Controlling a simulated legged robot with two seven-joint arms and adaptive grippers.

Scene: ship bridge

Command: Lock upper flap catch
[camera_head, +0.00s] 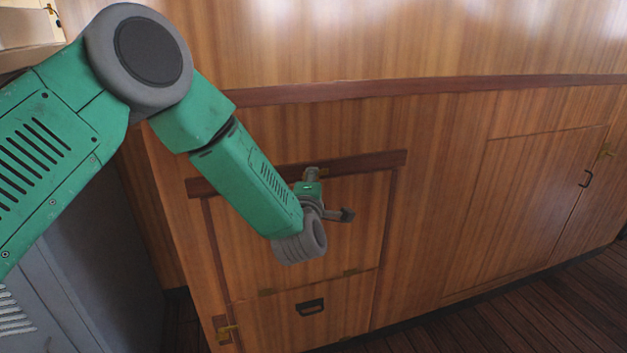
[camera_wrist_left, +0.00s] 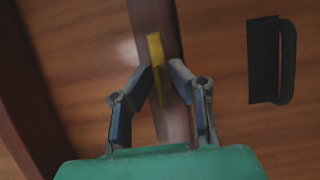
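My left gripper (camera_head: 313,173) is at the top edge of the upper wooden flap (camera_head: 255,245), just under the dark red-brown rail (camera_head: 375,161). A small brass catch (camera_wrist_left: 155,60) shows in the wrist view, upright and slightly tilted. The left gripper's two fingers (camera_wrist_left: 161,72) stand apart, one on each side of the catch. I cannot tell whether either finger touches it. In the head view the catch is mostly hidden by my gripper and wrist. My right gripper is not in view.
A cupboard door (camera_head: 530,210) with a black handle is at the right. A grey cabinet (camera_head: 75,285) stands at the left. Floor at the lower right is clear.

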